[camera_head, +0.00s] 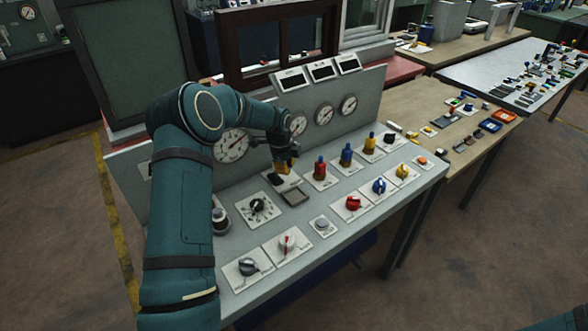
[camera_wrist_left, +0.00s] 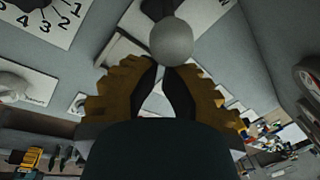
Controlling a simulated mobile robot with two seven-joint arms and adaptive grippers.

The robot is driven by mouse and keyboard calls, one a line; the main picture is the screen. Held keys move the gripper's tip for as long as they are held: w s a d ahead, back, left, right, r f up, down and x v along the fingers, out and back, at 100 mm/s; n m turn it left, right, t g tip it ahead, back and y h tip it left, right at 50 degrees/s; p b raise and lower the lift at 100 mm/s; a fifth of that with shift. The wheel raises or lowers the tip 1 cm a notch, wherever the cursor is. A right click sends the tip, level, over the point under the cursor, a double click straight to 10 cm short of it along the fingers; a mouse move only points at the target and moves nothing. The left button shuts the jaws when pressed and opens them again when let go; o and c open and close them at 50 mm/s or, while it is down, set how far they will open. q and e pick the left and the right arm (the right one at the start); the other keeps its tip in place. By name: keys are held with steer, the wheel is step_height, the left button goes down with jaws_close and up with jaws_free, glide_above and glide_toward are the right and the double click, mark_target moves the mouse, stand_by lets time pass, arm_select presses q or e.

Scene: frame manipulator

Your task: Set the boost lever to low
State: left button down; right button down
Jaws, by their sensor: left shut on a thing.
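My left gripper (camera_head: 284,166) is at the back row of controls on the grey console, in front of the gauges. In the left wrist view its brown, ridged fingers (camera_wrist_left: 163,68) are closed in around a lever with a round grey knob (camera_wrist_left: 171,41). The knob sits at the fingertips, and the lever's lower part is mostly hidden by the fingers. In the head view the gripper hides this lever. I cannot read its label or its low mark, so the name boost is not confirmed by sight. My right gripper is out of view.
A red lever (camera_head: 320,168), a blue lever (camera_head: 346,155) and a yellow lever (camera_head: 370,144) stand close to the right of the gripper. A numbered dial (camera_head: 257,207) is to its left. Round gauges (camera_head: 324,115) line the upright panel behind. Red (camera_head: 353,202) and blue knobs (camera_head: 379,186) lie nearer the front.

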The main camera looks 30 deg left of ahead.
arm_select(q)
steer(key=shift+w+a+r, duration=0.2)
steer(key=shift+a+r, duration=0.1)
steer(key=shift+a, duration=0.4)
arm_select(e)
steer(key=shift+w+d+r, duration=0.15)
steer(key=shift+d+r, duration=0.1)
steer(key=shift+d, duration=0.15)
arm_select(q)
steer(key=shift+r, duration=0.2)
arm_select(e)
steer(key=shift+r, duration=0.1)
arm_select(q)
steer(key=shift+d+r+p, duration=0.1)
steer(key=shift+r+p, duration=0.45)
steer(key=shift+r, duration=0.1)
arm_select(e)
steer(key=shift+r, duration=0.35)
arm_select(q)
steer(key=w+v, duration=0.2)
steer(key=v, duration=0.7)
steer(key=shift+d+r, duration=0.3)
steer(key=shift+d, duration=0.05)
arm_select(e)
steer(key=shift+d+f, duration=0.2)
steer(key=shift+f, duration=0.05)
